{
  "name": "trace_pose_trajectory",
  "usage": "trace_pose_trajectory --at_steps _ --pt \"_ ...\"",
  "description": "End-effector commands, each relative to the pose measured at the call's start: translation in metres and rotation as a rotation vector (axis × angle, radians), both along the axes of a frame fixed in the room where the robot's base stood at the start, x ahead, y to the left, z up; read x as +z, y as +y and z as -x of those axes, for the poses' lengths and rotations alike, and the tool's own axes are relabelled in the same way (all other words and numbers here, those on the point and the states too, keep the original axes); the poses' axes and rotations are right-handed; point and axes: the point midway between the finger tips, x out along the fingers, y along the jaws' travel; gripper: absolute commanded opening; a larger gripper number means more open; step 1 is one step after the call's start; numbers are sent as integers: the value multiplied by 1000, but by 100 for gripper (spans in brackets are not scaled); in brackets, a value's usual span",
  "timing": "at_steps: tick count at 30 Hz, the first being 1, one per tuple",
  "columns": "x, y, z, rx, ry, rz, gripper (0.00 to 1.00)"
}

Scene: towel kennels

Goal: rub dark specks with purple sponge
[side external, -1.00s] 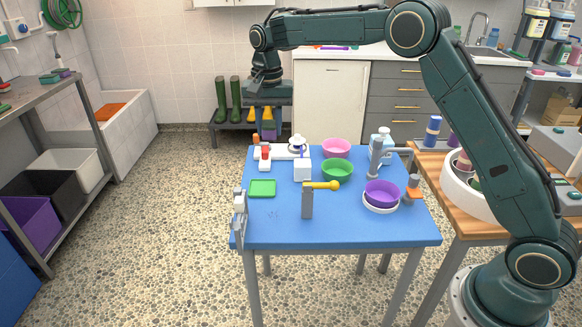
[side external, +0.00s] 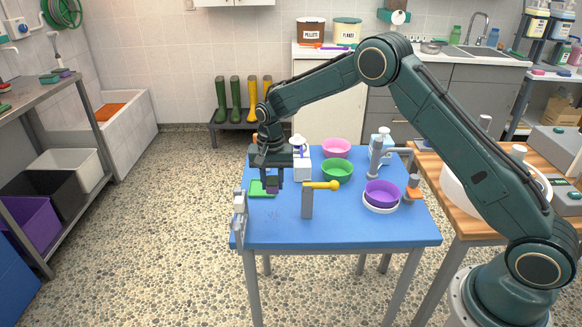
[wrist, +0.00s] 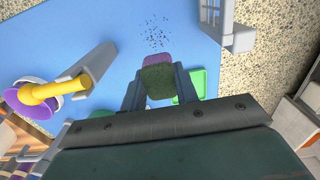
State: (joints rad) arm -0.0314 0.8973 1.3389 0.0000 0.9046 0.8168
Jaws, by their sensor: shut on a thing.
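My gripper (side external: 271,184) is shut on the purple sponge (side external: 271,188) and holds it above the left part of the blue table, over the green tray. In the wrist view the sponge (wrist: 157,76) sits between the two fingers, with a dark green face towards the camera and a purple end. The dark specks (side external: 272,216) lie in a small patch on the blue tabletop, nearer the front edge than the sponge. They also show in the wrist view (wrist: 156,32), beyond the sponge's purple end. The sponge is apart from them.
The green tray (side external: 257,188) is partly hidden by my gripper. A grey post (side external: 307,202) with a yellow piece (side external: 323,185) stands right of the specks. A grey bracket (side external: 240,214) stands at the left edge. Bowls (side external: 382,192) are at the right. The table's front strip (side external: 340,233) is clear.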

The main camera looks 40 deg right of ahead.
Motion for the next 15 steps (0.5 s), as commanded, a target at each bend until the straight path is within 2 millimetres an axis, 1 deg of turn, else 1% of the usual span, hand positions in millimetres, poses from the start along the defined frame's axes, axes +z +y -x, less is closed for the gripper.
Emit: trace_pose_trajectory --at_steps 8,15 --pt "-6 0 0 0 2 1 11" --pt "-25 0 1 0 3 0 11"
